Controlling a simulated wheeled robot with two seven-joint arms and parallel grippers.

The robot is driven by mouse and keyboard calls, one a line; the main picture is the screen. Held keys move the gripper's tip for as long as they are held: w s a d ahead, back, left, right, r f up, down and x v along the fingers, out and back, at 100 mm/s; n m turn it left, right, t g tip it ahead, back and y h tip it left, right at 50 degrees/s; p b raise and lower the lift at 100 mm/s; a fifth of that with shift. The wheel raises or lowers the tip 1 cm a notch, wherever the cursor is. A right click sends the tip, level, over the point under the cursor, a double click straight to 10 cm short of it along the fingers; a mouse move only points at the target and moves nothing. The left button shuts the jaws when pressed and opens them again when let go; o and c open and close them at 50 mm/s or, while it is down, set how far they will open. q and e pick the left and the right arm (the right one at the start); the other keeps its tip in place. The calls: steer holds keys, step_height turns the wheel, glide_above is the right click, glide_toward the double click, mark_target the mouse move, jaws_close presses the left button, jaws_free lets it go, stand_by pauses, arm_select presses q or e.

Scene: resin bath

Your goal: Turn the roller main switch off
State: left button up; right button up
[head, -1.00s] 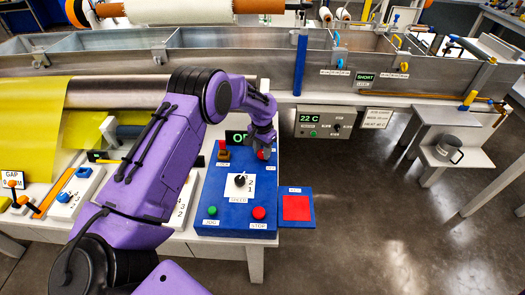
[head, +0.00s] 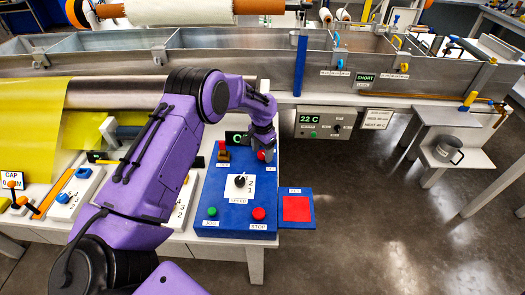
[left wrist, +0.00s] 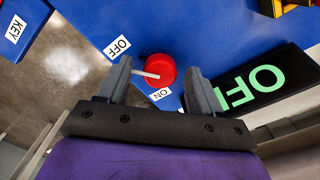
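The roller main switch is a red round knob (left wrist: 160,70) with a white pointer bar, on a blue panel (left wrist: 100,20). In the left wrist view its pointer aims left, between the OFF label (left wrist: 117,46) and the ON label (left wrist: 160,94). My left gripper (left wrist: 158,68) is open, with one finger on each side of the knob; I cannot tell whether a finger touches it. A dark display (left wrist: 262,82) shows green letters, "OF", partly cut off. My right gripper is not in view.
A metal trough (head: 240,65) stands behind.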

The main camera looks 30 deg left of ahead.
mark_target(262, 153)
arm_select(q)
step_height(262, 153, up, 10)
steer(key=b, duration=0.1)
steer(key=shift+r+b, duration=0.25)
steer(key=shift+b, duration=0.15)
stand_by(0.4)
